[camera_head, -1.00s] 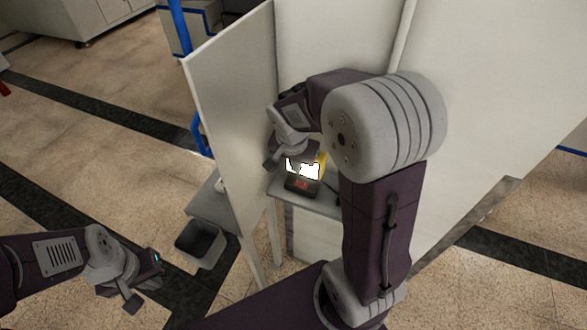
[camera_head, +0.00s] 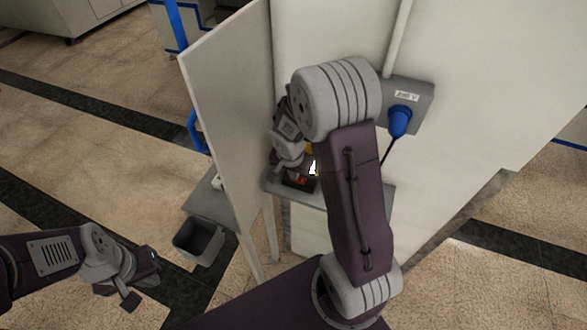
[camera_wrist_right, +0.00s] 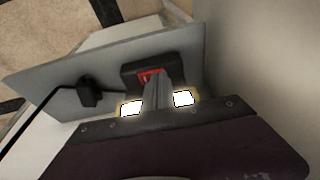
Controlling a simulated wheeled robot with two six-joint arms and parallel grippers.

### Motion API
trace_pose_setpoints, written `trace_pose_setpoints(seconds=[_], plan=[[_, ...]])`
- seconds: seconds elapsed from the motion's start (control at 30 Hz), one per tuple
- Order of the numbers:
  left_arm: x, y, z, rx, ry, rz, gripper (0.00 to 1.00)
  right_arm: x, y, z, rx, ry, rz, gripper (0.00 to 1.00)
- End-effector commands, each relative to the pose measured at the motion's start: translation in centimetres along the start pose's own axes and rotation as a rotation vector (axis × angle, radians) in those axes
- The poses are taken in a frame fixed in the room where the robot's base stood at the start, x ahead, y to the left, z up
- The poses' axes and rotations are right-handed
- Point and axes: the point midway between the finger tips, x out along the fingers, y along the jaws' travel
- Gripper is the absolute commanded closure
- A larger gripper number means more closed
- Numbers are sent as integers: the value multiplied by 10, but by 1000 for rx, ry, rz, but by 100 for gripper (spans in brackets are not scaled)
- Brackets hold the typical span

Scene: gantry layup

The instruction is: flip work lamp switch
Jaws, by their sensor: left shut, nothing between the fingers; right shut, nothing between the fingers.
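The work lamp shows in the head view as a lit white face with a yellow edge (camera_head: 312,167), mostly hidden behind my right arm. Its black base has a red switch (camera_head: 299,181). In the right wrist view the red switch (camera_wrist_right: 151,76) sits in the black housing (camera_wrist_right: 175,68), and the lamp's bright face (camera_wrist_right: 183,98) shows on both sides of the fingers. My right gripper (camera_wrist_right: 157,88) is shut and empty, its tips over or right beside the switch; contact cannot be told. My left gripper (camera_head: 131,299) is shut and empty, low at the left, far from the lamp.
The lamp stands on a small grey shelf (camera_head: 388,194) between a panel (camera_head: 228,105) and the wall. A wall socket (camera_head: 425,97) holds a blue plug (camera_head: 399,121) with a black cable. A grey bin (camera_head: 199,241) is left of the panel. Floor at the left is open.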

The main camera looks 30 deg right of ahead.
Motion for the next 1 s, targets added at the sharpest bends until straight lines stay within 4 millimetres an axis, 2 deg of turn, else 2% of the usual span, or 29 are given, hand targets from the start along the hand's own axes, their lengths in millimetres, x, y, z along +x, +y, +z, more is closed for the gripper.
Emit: trace_pose_setpoints(seconds=[0.33, 0.5, 0.6, 1.0], plan=[[1, 0, 0, 0, 0, 0, 100, 2, 0, 0, 0, 1, 0, 100], [26, 0, 3, 0, 0, 0, 100, 18, -5, 4, -26, 2, 69, 100], [16, 0, 2, 0, 0, 0, 100, 9, -3, 2, -23, -2, 75, 100], [19, 0, 2, 0, 0, 0, 100, 7, 7, 1, -20, -2, 76, 100]])
